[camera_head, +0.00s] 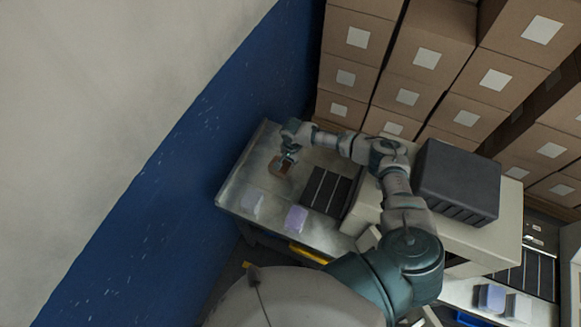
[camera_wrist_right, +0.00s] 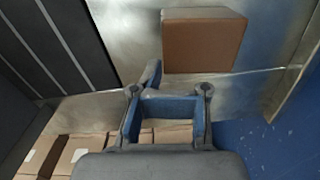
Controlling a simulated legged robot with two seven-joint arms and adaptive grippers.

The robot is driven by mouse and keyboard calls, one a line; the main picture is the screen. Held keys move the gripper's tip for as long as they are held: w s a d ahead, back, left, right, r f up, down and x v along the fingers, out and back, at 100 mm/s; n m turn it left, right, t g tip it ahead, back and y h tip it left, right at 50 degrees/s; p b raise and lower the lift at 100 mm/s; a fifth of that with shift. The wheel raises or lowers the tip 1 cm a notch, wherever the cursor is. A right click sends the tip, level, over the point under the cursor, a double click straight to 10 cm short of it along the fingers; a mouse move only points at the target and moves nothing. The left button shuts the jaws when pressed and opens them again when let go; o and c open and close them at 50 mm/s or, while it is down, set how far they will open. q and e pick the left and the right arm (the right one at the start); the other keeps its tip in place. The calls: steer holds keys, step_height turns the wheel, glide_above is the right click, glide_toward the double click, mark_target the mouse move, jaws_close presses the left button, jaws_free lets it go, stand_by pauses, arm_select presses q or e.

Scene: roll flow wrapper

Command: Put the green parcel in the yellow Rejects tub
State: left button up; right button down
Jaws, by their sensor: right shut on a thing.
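No parcel that looks green shows in either view. My right gripper (camera_head: 287,160) is shut on a brown box-shaped parcel (camera_head: 281,169) over the far left part of the metal table. The parcel also shows in the right wrist view (camera_wrist_right: 204,42), just beyond the blue-lined fingers (camera_wrist_right: 180,88); the exact contact is hard to see. A yellow edge (camera_head: 308,254), perhaps the rim of the Rejects tub, shows at the table's near side, mostly hidden below the table and my body. My left gripper is not in view.
A lilac parcel (camera_head: 296,218) and a pale parcel (camera_head: 252,202) stand on the metal table (camera_head: 235,190). A black slatted belt (camera_head: 326,191) leads to the machine with a dark grey cover (camera_head: 456,182).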

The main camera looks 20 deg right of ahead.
step_height(320, 180, up, 6)
steer(key=shift+d+f, duration=0.15)
steer(key=shift+f, duration=0.1)
steer(key=c, duration=1.1)
jaws_free()
steer(key=o, duration=0.7)
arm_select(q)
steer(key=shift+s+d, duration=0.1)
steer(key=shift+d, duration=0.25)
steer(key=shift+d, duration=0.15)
arm_select(e)
steer(key=shift+d, duration=0.2)
